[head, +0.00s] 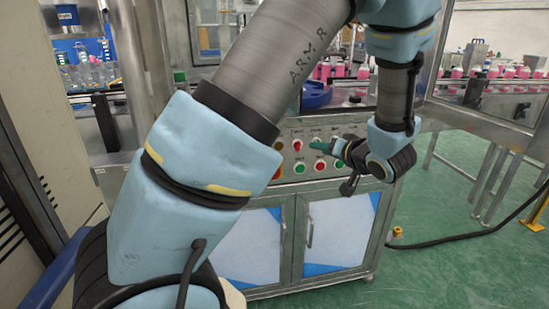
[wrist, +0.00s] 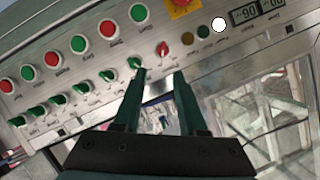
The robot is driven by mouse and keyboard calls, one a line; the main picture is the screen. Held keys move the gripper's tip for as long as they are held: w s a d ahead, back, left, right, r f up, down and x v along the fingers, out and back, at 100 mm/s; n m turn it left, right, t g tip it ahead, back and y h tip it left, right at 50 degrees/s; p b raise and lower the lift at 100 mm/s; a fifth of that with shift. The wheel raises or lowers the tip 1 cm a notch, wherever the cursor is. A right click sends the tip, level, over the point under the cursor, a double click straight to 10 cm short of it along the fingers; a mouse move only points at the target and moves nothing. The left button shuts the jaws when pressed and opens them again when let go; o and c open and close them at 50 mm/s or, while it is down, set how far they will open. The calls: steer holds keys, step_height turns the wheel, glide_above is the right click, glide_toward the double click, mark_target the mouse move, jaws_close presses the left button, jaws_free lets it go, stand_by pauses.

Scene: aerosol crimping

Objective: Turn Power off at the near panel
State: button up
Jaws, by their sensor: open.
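The near panel (head: 287,150) is a metal face with buttons and knobs, on the front of a cabinet. In the wrist view it (wrist: 75,88) runs tilted across the top. A red selector knob (wrist: 162,49) sits just beyond my fingertips, with a row of green selector knobs to its left. The small labels are too blurred to read, so I cannot tell which control is Power. My gripper (wrist: 160,74) is open and empty, its two dark green fingers apart below the red knob. In the head view my gripper (head: 322,146) points left at the panel.
A red button on a yellow plate (wrist: 180,6) sits above the red knob. Several lamps, one white and lit (wrist: 218,24), and a display (wrist: 243,15) lie to its right. Red and green push buttons (wrist: 78,44) line the upper left. Cabinet doors (head: 340,235) are below.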

mark_target(301, 146)
steer(key=p+x, duration=0.1)
steer(key=x, duration=0.9)
steer(key=shift+w+a+f, duration=0.1)
steer(key=shift+w+a, duration=0.2)
steer(key=shift+c, duration=0.3)
jaws_close()
